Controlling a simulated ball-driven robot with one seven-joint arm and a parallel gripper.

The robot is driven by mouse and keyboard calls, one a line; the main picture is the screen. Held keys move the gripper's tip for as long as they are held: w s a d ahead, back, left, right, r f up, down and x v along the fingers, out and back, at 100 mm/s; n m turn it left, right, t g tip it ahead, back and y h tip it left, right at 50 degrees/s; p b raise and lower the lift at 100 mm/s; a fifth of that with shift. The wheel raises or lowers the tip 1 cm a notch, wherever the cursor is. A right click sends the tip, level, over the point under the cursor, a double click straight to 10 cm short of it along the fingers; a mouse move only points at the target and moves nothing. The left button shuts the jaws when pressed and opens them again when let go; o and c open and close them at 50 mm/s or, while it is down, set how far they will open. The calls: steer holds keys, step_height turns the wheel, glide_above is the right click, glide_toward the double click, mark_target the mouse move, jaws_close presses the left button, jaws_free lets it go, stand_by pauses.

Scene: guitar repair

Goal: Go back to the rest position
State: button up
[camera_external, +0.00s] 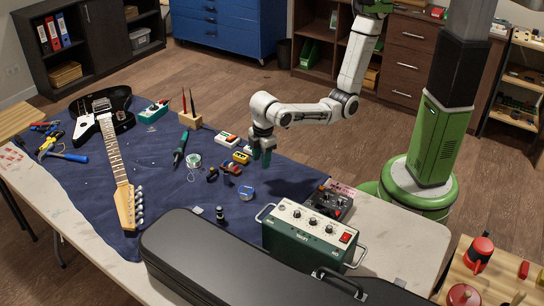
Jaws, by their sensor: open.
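My gripper (261,158) hangs from my white arm above the blue cloth, near the cloth's far right part. My arm reaches in from the upper right, from my green and black column.
The blue cloth (180,212) bears a black-and-white electric guitar (117,168), a green soldering iron (181,146) and a solder spool (193,160). A green amplifier box (308,238) and a black guitar case (230,262) stand at the front. A black pedal (329,202) sits right of my gripper.

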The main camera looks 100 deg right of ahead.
steer(key=s+d+f+m, duration=0.1)
steer(key=s+d, duration=0.1)
steer(key=d, duration=0.3)
steer(key=s+d+f+m, duration=0.1)
steer(key=s+d, duration=0.2)
steer(key=d, duration=0.2)
steer(key=s+d+f+m, duration=0.1)
steer(key=s+d, duration=0.1)
steer(key=d, duration=0.3)
steer(key=shift+s+d, duration=0.35)
steer(key=shift+s, duration=0.05)
steer(key=s+d+r+m, duration=0.1)
steer(key=s+d+m, duration=0.2)
steer(key=s+d, duration=0.6)
steer(key=s, duration=0.4)
steer(key=shift+s+r, duration=0.25)
steer(key=shift+s, duration=0.1)
